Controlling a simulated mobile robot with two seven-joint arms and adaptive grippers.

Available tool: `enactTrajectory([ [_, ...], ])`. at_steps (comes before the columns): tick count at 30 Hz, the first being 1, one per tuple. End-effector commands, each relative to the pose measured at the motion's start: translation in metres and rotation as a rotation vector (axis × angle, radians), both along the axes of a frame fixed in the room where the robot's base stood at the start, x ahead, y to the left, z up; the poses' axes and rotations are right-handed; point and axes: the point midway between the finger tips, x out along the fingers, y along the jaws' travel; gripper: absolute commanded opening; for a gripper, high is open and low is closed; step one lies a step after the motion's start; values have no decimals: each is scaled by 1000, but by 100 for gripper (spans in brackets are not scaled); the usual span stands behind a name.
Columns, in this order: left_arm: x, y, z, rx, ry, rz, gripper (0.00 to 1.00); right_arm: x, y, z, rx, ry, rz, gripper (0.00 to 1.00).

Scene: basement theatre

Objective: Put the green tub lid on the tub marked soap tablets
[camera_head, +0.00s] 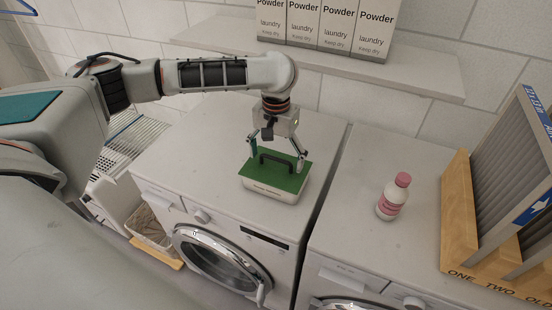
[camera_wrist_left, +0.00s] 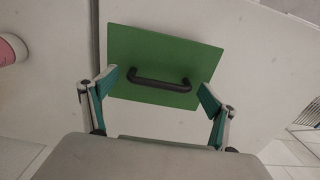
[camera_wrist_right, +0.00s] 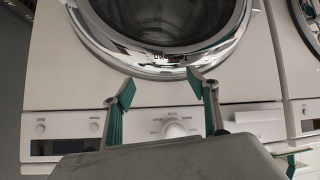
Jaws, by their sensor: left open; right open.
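The green tub lid (camera_head: 284,177) with its black handle lies on top of the white tub (camera_head: 262,191), on the left washing machine. The lid appears to cover the tub; small lettering on the tub's front is too small to read. My left gripper (camera_head: 278,163) is open, with its fingers on either side of the lid's handle. In the left wrist view the lid (camera_wrist_left: 165,62) and handle show between and beyond the open fingers. My right gripper (camera_wrist_right: 166,95) is open and empty in front of a washing machine's door and controls; it does not show in the head view.
A pink-capped bottle (camera_head: 390,198) stands on the right machine, with a wooden rack (camera_head: 462,215) farther right. Powder boxes (camera_head: 325,25) stand on the shelf (camera_head: 420,73) behind. The left machine's top (camera_head: 190,135) is clear around the tub. A wire rack (camera_head: 135,140) stands at the left.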

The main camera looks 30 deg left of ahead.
Motion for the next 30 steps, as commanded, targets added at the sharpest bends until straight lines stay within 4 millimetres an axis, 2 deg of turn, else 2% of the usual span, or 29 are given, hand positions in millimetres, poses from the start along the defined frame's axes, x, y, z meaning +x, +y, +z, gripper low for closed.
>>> enactTrajectory([
  [5,2,0,28,-2,-5,-1,87,0,-3,0,-7,-1,4,59],
  [12,2,0,80,-1,-6,0,87,0,-4,0,-9,0,4,59],
  [18,1,0,112,0,-3,0,87,0,-3,0,-5,0,1,59],
  [24,0,0,126,0,-1,0,87,0,-1,0,-1,-1,-3,59],
  [30,0,0,127,0,0,-1,87,1,0,0,3,-1,-4,59],
])
